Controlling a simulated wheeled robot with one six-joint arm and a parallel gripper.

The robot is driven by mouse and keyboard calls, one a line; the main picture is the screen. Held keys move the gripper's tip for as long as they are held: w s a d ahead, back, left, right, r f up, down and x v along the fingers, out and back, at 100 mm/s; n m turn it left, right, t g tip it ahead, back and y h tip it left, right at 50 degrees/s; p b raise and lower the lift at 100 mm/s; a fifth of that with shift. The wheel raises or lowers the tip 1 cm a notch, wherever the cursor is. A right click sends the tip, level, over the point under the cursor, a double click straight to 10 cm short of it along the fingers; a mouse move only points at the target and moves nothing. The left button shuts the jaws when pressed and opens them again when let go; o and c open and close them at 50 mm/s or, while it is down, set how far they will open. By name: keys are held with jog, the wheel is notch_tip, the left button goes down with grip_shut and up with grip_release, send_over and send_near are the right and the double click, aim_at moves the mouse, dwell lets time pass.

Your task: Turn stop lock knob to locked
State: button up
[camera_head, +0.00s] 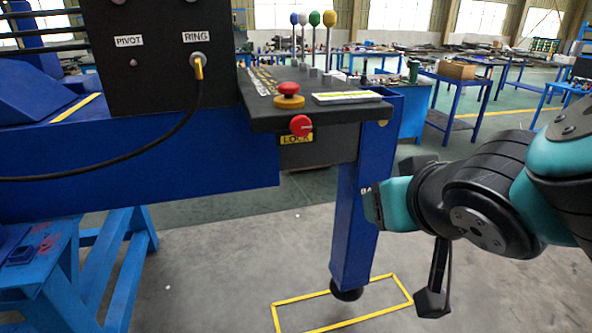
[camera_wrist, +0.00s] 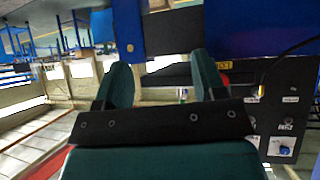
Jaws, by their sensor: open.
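The stop lock knob (camera_head: 301,125) is a round red knob on the front edge of the black control panel, just above a yellow LOCK label (camera_head: 296,140). A small light mark on it points roughly right. My gripper (camera_head: 376,205) is to the right of and below the knob in the head view, apart from it, near the blue leg. In the wrist view my gripper (camera_wrist: 162,75) shows two teal fingers spread apart with nothing between them. There a bit of red, probably the knob (camera_wrist: 226,78), shows beside the right finger, which hides most of it.
A red mushroom button on a yellow base (camera_head: 288,95) sits above the knob, with several coloured-ball levers (camera_head: 312,20) behind. A blue leg (camera_head: 356,220) stands below the panel. A black cable (camera_head: 165,135) hangs at left.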

aim_at(302, 126)
jog(key=s+a+r+n+t+y+b, duration=0.1)
jog(key=a+r+n+t+y+b, duration=0.1)
jog(key=a+r+t+y+b, duration=0.4)
jog(key=shift+t+h, duration=0.6)
jog(key=shift+h, duration=0.3)
jog(key=p+x, duration=0.3)
jog(key=x, duration=0.2)
jog(key=a+p+x, duration=0.1)
jog(key=p+x, duration=0.2)
jog(key=x, duration=0.2)
jog(key=f+p+x, duration=0.1)
jog(key=p+x, duration=0.2)
jog(key=x, duration=0.3)
jog(key=shift+s+a, duration=0.25)
jog(key=shift+a, duration=0.1)
jog(key=shift+w+a+f, duration=0.1)
jog(key=shift+w+a, duration=0.05)
jog(key=shift+w, duration=0.3)
jog(key=c, duration=0.9)
